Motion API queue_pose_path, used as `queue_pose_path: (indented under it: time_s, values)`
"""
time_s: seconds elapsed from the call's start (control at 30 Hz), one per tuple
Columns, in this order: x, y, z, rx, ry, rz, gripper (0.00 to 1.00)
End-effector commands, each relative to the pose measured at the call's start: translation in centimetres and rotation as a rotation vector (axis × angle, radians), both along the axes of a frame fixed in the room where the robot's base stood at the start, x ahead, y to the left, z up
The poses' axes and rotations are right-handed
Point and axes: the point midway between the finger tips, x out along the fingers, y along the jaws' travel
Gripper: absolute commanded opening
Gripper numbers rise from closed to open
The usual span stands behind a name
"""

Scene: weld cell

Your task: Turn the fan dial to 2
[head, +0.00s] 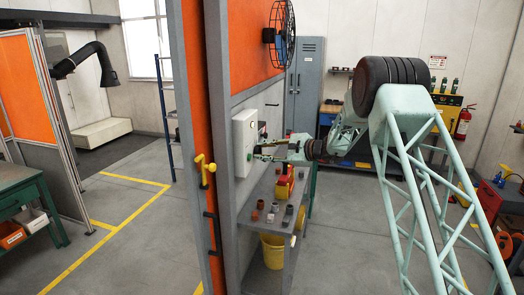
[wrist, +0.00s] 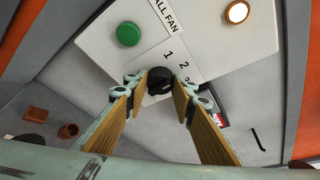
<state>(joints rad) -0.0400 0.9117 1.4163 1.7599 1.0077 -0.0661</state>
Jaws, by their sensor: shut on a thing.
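The fan dial is a small black knob (wrist: 160,82) on a white control box (wrist: 110,55), under a label that ends in "ALL FAN". The printed marks 1 and 2 show above and right of the knob; another mark is partly hidden by a finger. I cannot read the pointer. My gripper (wrist: 160,88) has its two wood-coloured fingers on either side of the knob, shut on it. In the head view, my gripper (head: 262,150) reaches the front of the white box (head: 242,130) from the right.
A green button (wrist: 128,34) and a lit amber lamp (wrist: 237,12) sit on the box near the knob. The wall fan (head: 284,35) hangs above. Below is a grey shelf (head: 262,228) with cups and a yellow bucket (head: 273,252).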

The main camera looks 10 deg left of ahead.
Motion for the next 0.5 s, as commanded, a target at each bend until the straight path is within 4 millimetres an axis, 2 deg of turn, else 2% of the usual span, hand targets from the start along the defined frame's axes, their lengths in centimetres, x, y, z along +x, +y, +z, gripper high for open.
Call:
queue_pose_path:
  time_s: [0.5]
  values:
    - [0.03, -0.02, 0.03, 0.015, 0.071, 0.000, 0.13]
